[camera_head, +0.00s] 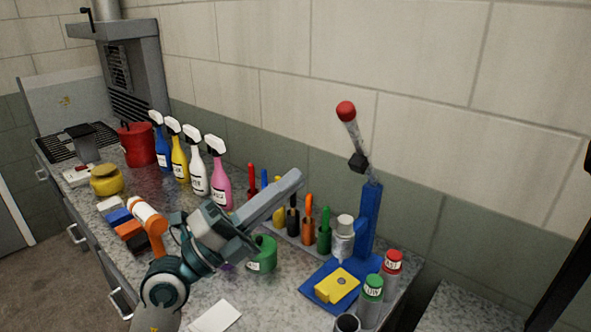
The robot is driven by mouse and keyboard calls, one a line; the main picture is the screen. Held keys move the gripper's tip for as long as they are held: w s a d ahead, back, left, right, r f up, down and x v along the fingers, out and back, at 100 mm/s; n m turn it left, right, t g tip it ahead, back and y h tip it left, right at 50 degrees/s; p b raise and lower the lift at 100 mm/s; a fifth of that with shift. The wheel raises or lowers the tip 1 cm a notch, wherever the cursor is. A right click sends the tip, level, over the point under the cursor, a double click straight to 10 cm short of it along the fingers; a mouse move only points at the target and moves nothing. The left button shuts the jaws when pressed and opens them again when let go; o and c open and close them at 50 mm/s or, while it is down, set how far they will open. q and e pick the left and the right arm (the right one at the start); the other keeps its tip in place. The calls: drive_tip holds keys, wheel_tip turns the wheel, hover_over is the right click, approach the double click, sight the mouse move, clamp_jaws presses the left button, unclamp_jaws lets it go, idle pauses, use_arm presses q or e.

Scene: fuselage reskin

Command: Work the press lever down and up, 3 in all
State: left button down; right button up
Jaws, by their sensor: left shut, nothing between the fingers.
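The press has a blue upright column (369,215) and a blue base (312,288) on the speckled counter at the right. Its lever (354,135) is a grey rod with a red ball knob (345,111), standing up and leaning slightly left from a black pivot. A yellow block (337,285) with a round dark spot lies on the base. My left gripper (292,183) is shut and empty. It points up and right, left of the column and lower in the picture than the knob, apart from the lever. My right gripper is not in view.
Several coloured-handled tools (308,220) stand behind my left gripper. A green roll (263,254) sits below it. Red-capped (392,268) and green-capped (371,293) bottles stand by the press base. Spray bottles (197,170) line the wall. The space around the knob looks clear.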

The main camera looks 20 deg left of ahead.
sight(345, 116)
use_arm(q)
drive_tip(key=w+a+p+x, duration=0.1)
drive_tip(key=p+x, duration=0.3)
drive_tip(key=x, duration=0.8)
drive_tip(key=shift+w+a+r+p, duration=0.25)
drive_tip(key=shift+w+a+p, duration=0.05)
drive_tip(key=shift+a, duration=0.3)
drive_tip(key=shift+w+d+r+p, duration=0.15)
drive_tip(key=shift+w+r+p, duration=0.3)
drive_tip(key=shift+r+p, duration=0.4)
drive_tip(key=shift+w+d+r+p, duration=0.25)
drive_tip(key=shift+w+p, duration=0.25)
drive_tip(key=shift+p, duration=0.05)
drive_tip(key=shift+f, duration=0.25)
